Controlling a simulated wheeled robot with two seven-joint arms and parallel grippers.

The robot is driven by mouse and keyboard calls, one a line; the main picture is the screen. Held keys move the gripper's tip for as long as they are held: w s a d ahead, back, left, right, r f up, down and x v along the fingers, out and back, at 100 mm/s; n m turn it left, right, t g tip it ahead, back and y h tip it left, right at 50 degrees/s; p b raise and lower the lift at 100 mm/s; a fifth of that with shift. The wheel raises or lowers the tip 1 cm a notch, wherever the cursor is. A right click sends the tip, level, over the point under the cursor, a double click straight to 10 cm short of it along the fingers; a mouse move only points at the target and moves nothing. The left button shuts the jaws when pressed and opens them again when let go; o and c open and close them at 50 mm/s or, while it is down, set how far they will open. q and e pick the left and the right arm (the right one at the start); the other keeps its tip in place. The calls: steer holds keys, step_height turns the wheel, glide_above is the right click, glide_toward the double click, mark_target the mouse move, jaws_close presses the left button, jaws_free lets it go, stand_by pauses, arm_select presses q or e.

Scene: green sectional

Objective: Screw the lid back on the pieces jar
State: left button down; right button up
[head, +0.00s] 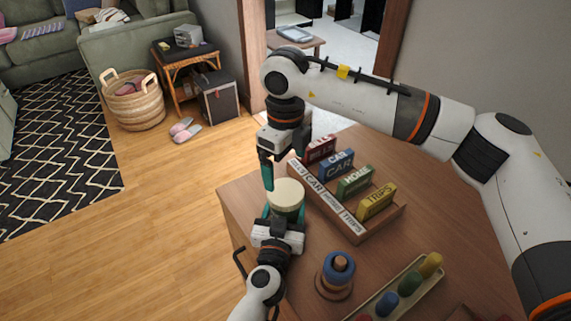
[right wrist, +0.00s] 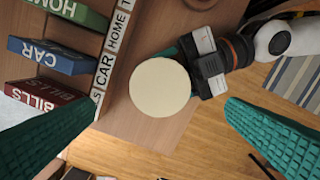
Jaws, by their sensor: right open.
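The pieces jar (head: 285,209) stands near the left edge of the wooden tabletop, with the round cream lid (head: 287,190) on top of it. I cannot tell how tightly the lid sits. My left gripper (head: 283,213) comes from the front, with teal fingers on both sides of the jar, closed around its body. My right gripper (head: 268,172) is open and empty, pointing down just above and behind the lid. In the right wrist view the lid (right wrist: 159,87) is a plain disc between the two widely spread teal fingers, hiding most of the jar.
A wooden rack (head: 352,232) with labelled coloured boxes stands close right of the jar. A ring stacker (head: 337,273) and a tray of coloured pegs (head: 402,291) are nearer the front. The table's left edge is close; wooden floor lies beyond it.

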mark_target(286, 191)
steer(key=shift+f, duration=0.15)
steer(key=shift+f, duration=3.9)
steer(key=shift+c, duration=0.5)
steer(key=c, duration=1)
steer(key=o, duration=1.2)
steer(key=shift+c, duration=0.2)
steer(key=shift+r, duration=0.1)
step_height(286, 191, up, 12)
